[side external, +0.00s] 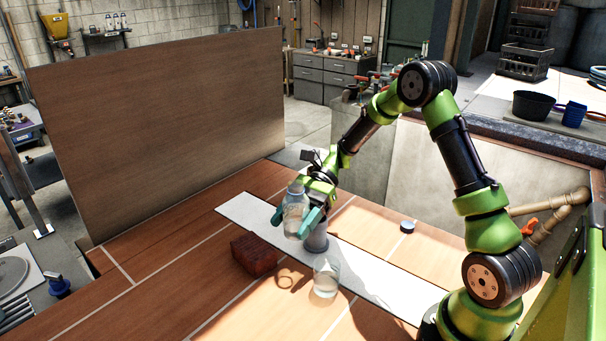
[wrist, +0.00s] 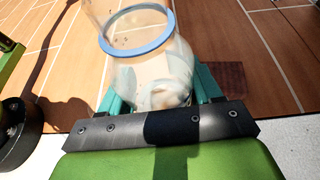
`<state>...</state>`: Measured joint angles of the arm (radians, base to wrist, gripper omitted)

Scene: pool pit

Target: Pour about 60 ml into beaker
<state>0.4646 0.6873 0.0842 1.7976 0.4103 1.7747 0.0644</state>
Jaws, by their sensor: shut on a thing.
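My gripper (side external: 301,217) is shut on a clear bottle (side external: 294,208), with teal fingers on either side of it. The bottle is held above the table, close to upright in the side view. In the wrist view the bottle (wrist: 150,75) shows a blue ring and a cloudy lower part; its liquid level is not clear. A clear beaker (side external: 326,277) stands on the table, below and to the right of the bottle in the side view, apart from it. It seems to have pale contents low down, but I cannot tell the amount.
A dark red block (side external: 254,255) sits on the table left of the beaker. A grey cylinder (side external: 316,238) stands behind the beaker on a pale strip (side external: 375,280). A small dark disc (side external: 407,227) lies further right. A tall wooden panel (side external: 160,130) stands behind.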

